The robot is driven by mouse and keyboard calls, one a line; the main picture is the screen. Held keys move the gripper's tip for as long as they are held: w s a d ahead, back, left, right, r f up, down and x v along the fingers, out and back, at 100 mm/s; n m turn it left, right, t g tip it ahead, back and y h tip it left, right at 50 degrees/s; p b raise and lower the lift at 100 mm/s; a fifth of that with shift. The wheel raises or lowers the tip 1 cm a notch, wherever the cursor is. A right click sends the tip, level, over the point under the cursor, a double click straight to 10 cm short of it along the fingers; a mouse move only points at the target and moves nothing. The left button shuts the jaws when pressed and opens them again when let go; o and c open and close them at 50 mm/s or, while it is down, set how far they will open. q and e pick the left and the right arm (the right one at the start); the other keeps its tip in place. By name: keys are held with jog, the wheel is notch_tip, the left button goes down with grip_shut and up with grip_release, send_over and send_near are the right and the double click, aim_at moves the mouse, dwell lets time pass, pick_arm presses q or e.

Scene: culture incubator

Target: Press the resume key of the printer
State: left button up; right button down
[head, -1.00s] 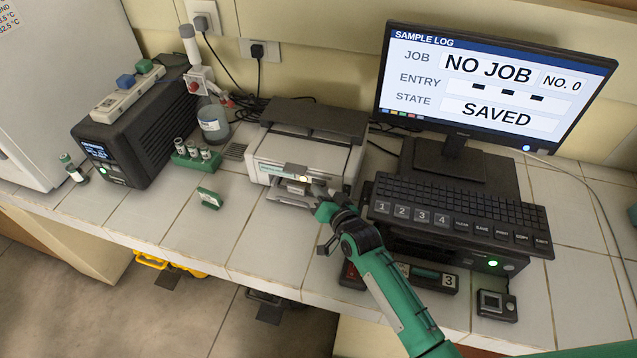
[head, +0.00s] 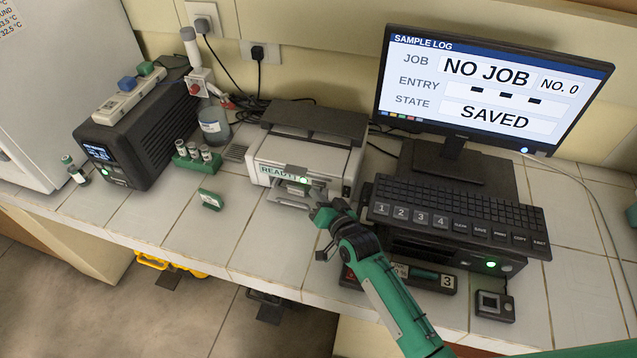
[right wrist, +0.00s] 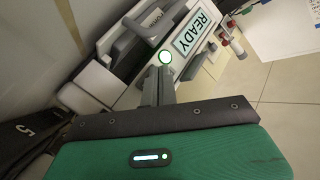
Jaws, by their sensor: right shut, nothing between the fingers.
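The printer (head: 338,160) is a white and dark grey box at the middle of the bench. Its front label (head: 281,172) reads READY, and it also shows in the right wrist view (right wrist: 198,34). A round key (head: 304,181) beside the label glows green; in the right wrist view the key (right wrist: 166,57) lies just beyond my fingertips. My right gripper (head: 318,203) is shut and empty in front of the printer. In the right wrist view its fingers (right wrist: 158,80) point at the key, and I cannot tell any contact. My left gripper is out of view.
A keyboard (head: 455,213) and monitor (head: 490,85) stand right of the printer. The bench between block and printer is clear.

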jog(key=shift+s+a+p, duration=0.25)
jog(key=shift+s+p, duration=0.15)
jog(key=shift+s, duration=0.3)
jog(key=shift+s+a+p, duration=0.2)
jog(key=shift+s+p, duration=0.2)
jog(key=shift+s, duration=0.35)
jog(key=shift+s+a+p, duration=0.25)
jog(key=shift+s+p, duration=0.15)
jog(key=shift+s, duration=0.3)
jog(key=shift+s+a, duration=0.1)
jog(key=shift+s, duration=0.1)
jog(key=shift+f, duration=0.1)
